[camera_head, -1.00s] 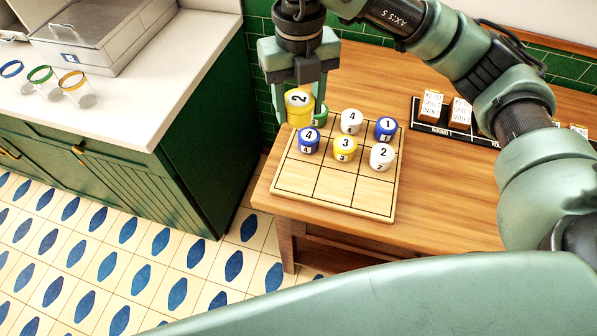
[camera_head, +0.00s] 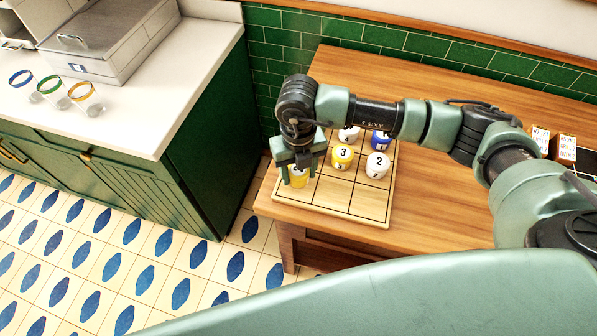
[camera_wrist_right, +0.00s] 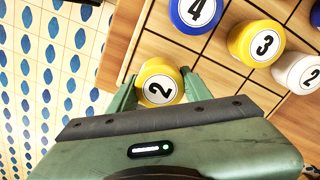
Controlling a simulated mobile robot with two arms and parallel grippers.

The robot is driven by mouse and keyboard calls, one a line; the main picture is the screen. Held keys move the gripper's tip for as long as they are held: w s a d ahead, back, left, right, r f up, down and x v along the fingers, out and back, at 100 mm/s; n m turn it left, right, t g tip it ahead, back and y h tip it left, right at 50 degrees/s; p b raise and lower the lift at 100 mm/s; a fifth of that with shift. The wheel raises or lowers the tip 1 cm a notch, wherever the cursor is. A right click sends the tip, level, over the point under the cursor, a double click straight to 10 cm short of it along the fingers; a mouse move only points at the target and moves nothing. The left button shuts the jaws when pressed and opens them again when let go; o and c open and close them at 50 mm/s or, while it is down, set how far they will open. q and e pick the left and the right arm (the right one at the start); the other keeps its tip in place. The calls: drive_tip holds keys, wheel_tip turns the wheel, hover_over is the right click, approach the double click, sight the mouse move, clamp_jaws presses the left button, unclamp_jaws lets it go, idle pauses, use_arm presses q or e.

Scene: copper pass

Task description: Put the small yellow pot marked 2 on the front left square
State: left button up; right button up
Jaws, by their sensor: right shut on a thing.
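The small yellow pot marked 2 (camera_head: 298,182) is between the fingers of my right gripper (camera_head: 297,174), which is shut on it. It is at the front left square of the wooden grid board (camera_head: 345,202). In the right wrist view the pot's white top with the 2 (camera_wrist_right: 159,88) faces the camera, between both fingertips (camera_wrist_right: 157,92). I cannot tell whether the pot touches the board. My left gripper is not in view.
Behind it on the board are a yellow pot marked 3 (camera_head: 342,158), a white pot marked 2 (camera_head: 377,165) and a blue pot (camera_head: 381,141). A blue pot marked 4 (camera_wrist_right: 196,12) is close by. The front middle and front right squares are empty.

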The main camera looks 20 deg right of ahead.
drive_tip(key=shift+f, duration=0.85)
drive_tip(key=shift+f, duration=0.25)
drive_tip(key=o, duration=1.5)
drive_tip(key=shift+r, duration=0.1)
